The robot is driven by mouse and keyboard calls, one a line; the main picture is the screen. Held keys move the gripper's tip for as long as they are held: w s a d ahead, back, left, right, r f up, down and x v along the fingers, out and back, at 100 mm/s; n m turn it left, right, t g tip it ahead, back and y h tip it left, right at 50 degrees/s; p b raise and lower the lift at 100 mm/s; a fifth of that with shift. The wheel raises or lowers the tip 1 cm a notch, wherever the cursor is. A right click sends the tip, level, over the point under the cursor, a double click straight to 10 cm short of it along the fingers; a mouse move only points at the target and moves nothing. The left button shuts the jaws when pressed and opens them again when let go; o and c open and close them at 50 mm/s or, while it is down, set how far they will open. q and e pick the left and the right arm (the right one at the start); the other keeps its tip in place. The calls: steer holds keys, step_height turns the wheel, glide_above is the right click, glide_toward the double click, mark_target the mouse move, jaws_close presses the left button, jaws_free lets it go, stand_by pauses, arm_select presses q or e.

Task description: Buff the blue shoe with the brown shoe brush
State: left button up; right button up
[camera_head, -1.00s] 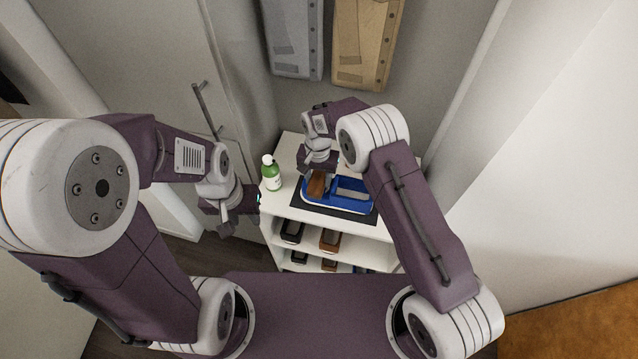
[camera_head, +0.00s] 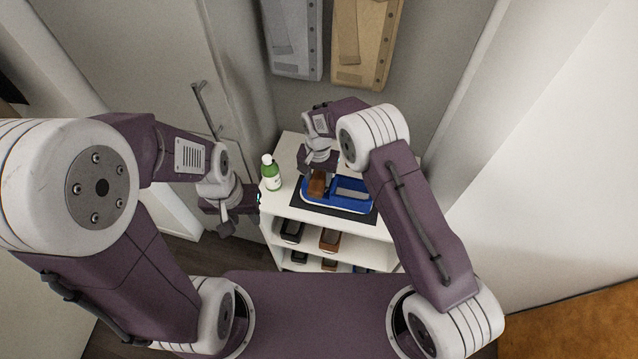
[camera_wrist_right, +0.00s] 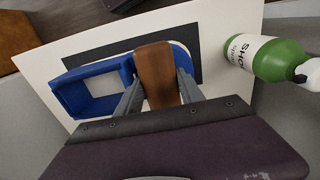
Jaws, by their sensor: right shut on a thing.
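The blue shoe (camera_head: 352,194) lies on a dark mat (camera_head: 312,206) on top of a white shelf unit. It also shows in the right wrist view (camera_wrist_right: 72,96), with a pale opening. My right gripper (camera_head: 318,172) is shut on the brown brush (camera_head: 316,187), which also shows between the fingers in the right wrist view (camera_wrist_right: 157,72). The brush is over the left end of the shoe; whether it touches is hidden from view. My left gripper (camera_head: 226,228) hangs to the left of the shelf unit, away from the shoe; its jaws are too small to read.
A green bottle (camera_head: 271,173) with a white cap stands at the left of the shelf top, near the brush. Several dark and brown shoes (camera_head: 330,240) sit on the lower shelves. Grey and tan hanging garments (camera_head: 365,45) are on the back wall.

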steer(key=shift+w+a+f, duration=0.1)
steer(key=shift+w+a, duration=0.05)
steer(key=shift+a, duration=0.55)
steer(key=shift+r, duration=0.2)
steer(key=shift+r+p, duration=0.4)
steer(key=shift+r, duration=0.25)
steer(key=shift+r+p, duration=1.1)
steer(key=shift+r, duration=0.45)
steer(key=shift+r+p, duration=1.5)
steer(key=shift+r, duration=0.5)
